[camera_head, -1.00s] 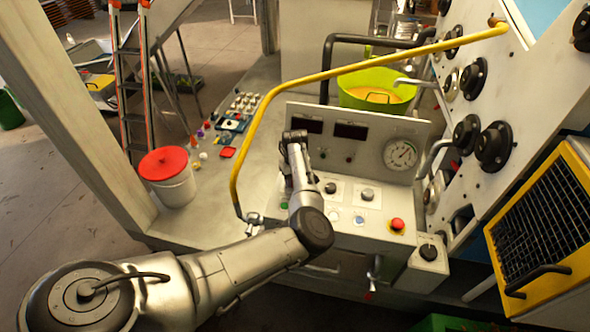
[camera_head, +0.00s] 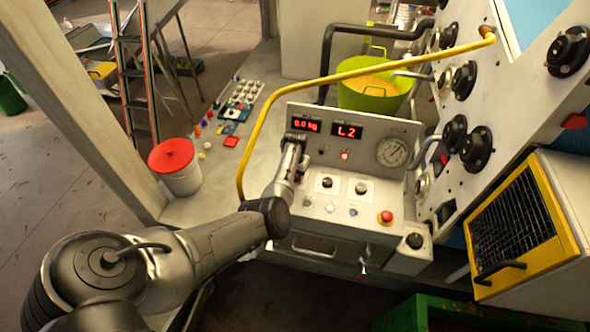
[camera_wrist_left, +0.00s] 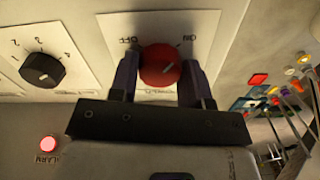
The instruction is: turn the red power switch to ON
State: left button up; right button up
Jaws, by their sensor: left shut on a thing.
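In the left wrist view, the red power switch (camera_wrist_left: 160,65) is a round knob on a white plate (camera_wrist_left: 209,21) marked OFF and ON, the lettering upside down. Its white pointer mark slants to the upper right, toward ON. My left gripper (camera_wrist_left: 158,78) is shut on the knob, one dark finger on each side. In the head view, my left gripper (camera_head: 295,143) is at the left end of the console's upright panel (camera_head: 365,140) and hides the switch. The two displays there glow red: the left one (camera_head: 306,124) reads 0.0 kg and the right one (camera_head: 348,131) L2. My right gripper is not in view.
A black selector knob (camera_wrist_left: 42,70) and a lit red alarm lamp (camera_wrist_left: 48,144) are beside the switch. A yellow rail (camera_head: 330,77) arches behind my arm. The console has a gauge (camera_head: 391,152) and a red mushroom button (camera_head: 386,216). A red-lidded bucket (camera_head: 172,157) stands left.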

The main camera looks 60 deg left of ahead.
pick_arm(q)
jog(key=shift+r+m+p, duration=0.1)
jog(key=shift+m+p, duration=0.4)
jog(key=shift+m, duration=0.4)
jog(key=o, duration=0.9)
jog(key=shift+r, duration=6.85)
